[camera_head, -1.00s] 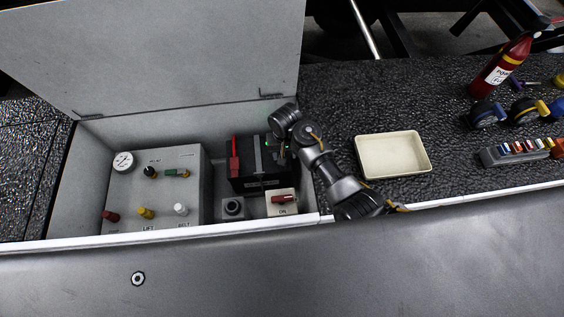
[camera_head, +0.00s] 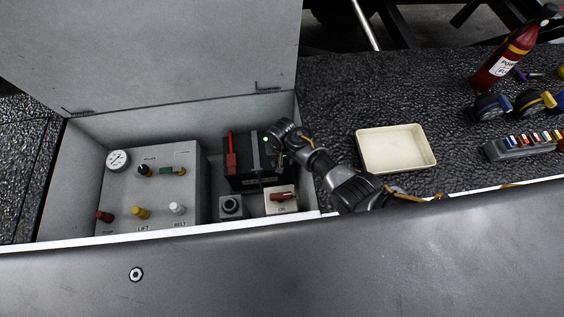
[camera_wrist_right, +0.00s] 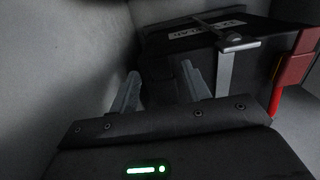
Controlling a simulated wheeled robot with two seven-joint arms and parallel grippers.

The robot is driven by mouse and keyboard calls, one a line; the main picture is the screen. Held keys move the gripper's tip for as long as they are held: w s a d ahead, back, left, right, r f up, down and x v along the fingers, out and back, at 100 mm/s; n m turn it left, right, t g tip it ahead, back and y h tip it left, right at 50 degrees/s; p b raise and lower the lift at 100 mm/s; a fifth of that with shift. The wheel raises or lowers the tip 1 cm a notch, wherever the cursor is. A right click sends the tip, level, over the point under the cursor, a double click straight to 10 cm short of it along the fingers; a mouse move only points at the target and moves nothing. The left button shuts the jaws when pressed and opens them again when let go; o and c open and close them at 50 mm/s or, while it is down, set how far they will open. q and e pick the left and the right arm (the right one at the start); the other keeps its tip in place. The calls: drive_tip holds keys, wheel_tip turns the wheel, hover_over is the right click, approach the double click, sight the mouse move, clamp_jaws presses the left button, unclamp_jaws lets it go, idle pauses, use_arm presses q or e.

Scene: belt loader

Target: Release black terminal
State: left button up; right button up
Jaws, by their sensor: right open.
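A black battery (camera_head: 247,183) sits in the open grey compartment, with a grey strap (camera_head: 256,152) over it. A red terminal cover (camera_head: 232,162) with a red cable is on its left side. The battery (camera_wrist_right: 190,42) and red cover (camera_wrist_right: 296,66) also show in the right wrist view. My right gripper (camera_wrist_right: 158,88) is open at the battery's edge, away from the red cover. One finger is beside the battery and the other is nearer the grey wall. I cannot pick out the black terminal in the dark there. In the head view my right wrist hides that end. My left gripper is not in view.
A control panel (camera_head: 155,188) with knobs and a gauge fills the compartment's left. A red rotary switch (camera_head: 281,197) and a round black knob (camera_head: 231,205) stand before the battery. The raised lid (camera_head: 170,55) is behind. A cream tray (camera_head: 395,165) lies right on the black surface.

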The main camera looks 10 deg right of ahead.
drive_tip(key=shift+f, duration=0.6)
clamp_jaws()
